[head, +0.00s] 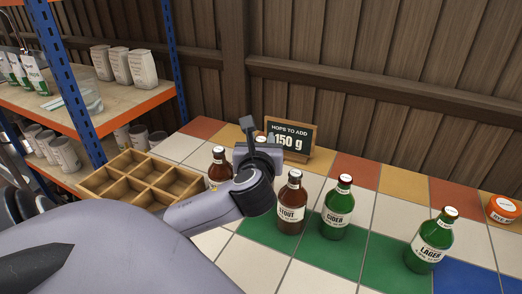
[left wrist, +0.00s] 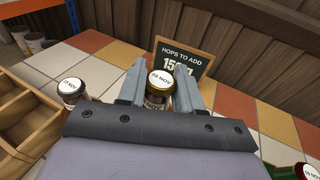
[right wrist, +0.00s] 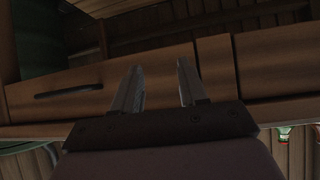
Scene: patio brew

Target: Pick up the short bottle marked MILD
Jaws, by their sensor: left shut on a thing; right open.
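My left gripper (head: 256,140) reaches over the tiled table, its arm covering much of the head view. In the left wrist view, the left gripper (left wrist: 160,85) is shut on a capped bottle (left wrist: 158,88) between its two fingers. The cap carries small print that seems to end in NOV; the label is mostly hidden, so I cannot read MILD on it. In the head view only the cap of this bottle shows, behind the gripper. My right gripper (right wrist: 160,88) is open and empty in the right wrist view.
A brown bottle (head: 218,167) stands left of the gripper. The STOUT (head: 291,208), CIDER (head: 337,212) and LAGER (head: 430,245) bottles stand to the right. A sign reading 150 g (head: 290,137) is just behind. A wooden divided crate (head: 112,192) and an orange tub (head: 502,209) flank the table.

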